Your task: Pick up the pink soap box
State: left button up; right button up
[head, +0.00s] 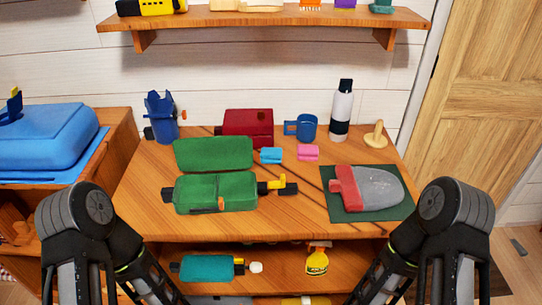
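The pink soap box (308,153) is a small pink block lying on the wooden tabletop (290,222), right of the middle. A similar light blue box (271,156) lies just to its left, with a small gap between them. Nothing covers the pink box. My two arms show at the lower left and lower right, below and well apart from it. Neither gripper shows in the head view; both arms run out of the bottom of the picture.
A dark red box (248,127), a blue mug (301,127) and a white-and-black bottle (341,112) stand behind. A green case (216,192) lies front left. A grey-and-red item (372,190) lies on a dark green mat (339,206) at right. A shelf (270,20) hangs above.

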aim_at(305, 152)
jog(key=k+l+z, duration=0.15)
jog(key=l, duration=0.2)
jog(key=k+l+z, duration=0.15)
jog(key=l, duration=0.2)
jog(key=l+z, duration=0.15)
jog(key=l, duration=0.2)
jog(key=k+l+z, duration=0.15)
jog(key=l, duration=0.2)
